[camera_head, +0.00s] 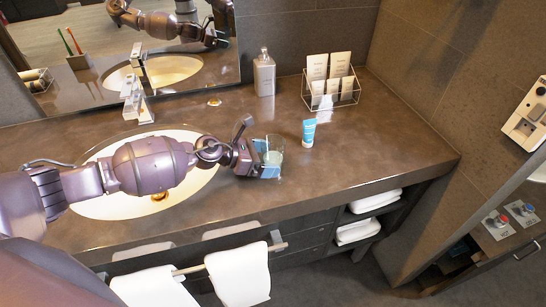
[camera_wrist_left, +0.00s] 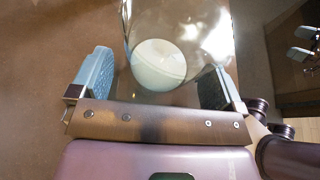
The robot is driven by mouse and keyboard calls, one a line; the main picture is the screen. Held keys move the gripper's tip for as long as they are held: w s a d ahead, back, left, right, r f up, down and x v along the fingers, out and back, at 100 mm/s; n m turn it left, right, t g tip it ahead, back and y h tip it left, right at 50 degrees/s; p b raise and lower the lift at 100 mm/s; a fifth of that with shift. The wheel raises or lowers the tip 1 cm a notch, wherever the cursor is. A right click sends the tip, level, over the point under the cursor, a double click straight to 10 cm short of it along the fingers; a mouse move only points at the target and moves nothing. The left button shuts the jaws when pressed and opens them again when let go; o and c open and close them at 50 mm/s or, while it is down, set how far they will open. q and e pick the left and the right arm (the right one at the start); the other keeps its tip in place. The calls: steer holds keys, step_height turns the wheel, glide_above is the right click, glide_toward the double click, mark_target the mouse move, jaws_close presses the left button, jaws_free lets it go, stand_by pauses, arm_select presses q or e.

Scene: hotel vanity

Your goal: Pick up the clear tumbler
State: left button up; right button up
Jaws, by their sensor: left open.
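The clear tumbler (camera_head: 277,151) stands upright on the brown counter, right of the sink. My left gripper (camera_head: 264,159) reaches it from the left, its blue-padded fingers open around the tumbler's near part. In the left wrist view the tumbler (camera_wrist_left: 190,28) lies between the two spread fingers of my left gripper (camera_wrist_left: 152,82); a gap shows at the left finger, and the right finger is close to the glass. A pale round shape shows through the glass; I cannot tell what it is. My right gripper is not in view.
A blue and white tube (camera_head: 309,133) stands just right of the tumbler. A soap dispenser (camera_head: 264,73) and a clear rack of packets (camera_head: 331,88) stand at the back. The sink (camera_head: 95,207) lies under my left arm. The counter is clear at the right.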

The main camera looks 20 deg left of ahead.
arm_select(q)
steer(key=c, duration=1.1)
steer(key=shift+r, duration=0.1)
steer(key=shift+c, duration=0.2)
